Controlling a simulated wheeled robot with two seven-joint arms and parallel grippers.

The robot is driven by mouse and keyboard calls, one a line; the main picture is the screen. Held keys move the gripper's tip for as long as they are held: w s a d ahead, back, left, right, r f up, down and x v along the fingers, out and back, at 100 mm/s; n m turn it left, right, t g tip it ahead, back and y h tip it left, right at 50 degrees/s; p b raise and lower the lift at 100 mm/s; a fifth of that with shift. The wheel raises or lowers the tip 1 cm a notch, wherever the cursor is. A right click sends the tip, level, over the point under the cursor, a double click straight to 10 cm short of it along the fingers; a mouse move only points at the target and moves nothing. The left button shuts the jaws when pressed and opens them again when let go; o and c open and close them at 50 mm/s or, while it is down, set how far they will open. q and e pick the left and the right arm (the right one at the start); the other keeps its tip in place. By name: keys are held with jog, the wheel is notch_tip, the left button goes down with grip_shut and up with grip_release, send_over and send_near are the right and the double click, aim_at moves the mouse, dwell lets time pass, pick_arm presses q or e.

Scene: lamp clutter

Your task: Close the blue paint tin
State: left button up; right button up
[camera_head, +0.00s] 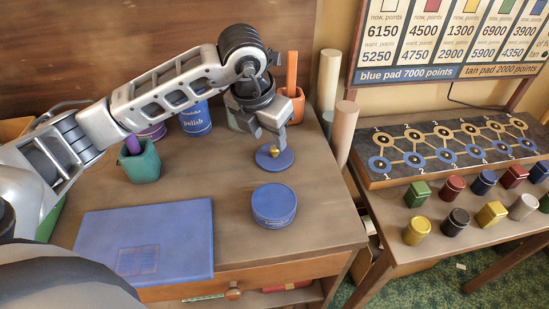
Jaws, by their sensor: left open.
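A round blue tin (274,207) stands on the wooden desk, right of the blue pad; its top looks flat and blue, and I cannot tell whether it is open. A flat round blue lid (263,160) with a small brass knob (274,151) lies behind the tin, apart from it. My left gripper (269,140) is open and points down at the lid, its fingertips just above or around the knob; contact is not clear. My right gripper is not in view.
A blue tin marked "polish" (196,120), a green pot (141,163) and an orange holder (290,104) stand at the back. A blue pad (185,235) lies front left. At right are a game board (400,173) and several small coloured pieces. The desk right of the tin is clear.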

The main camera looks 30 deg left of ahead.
aim_at(274, 148)
pick_arm(q)
jog(key=x, duration=0.1)
jog(key=b+x, duration=0.1)
jog(key=x, duration=0.1)
jog(key=b+x, duration=0.1)
jog(key=shift+d+f, duration=0.15)
jog(key=shift+d, duration=0.15)
jog(key=shift+w+f, duration=0.1)
grip_shut()
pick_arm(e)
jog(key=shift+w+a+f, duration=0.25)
pick_arm(q)
jog(key=shift+r, duration=0.2)
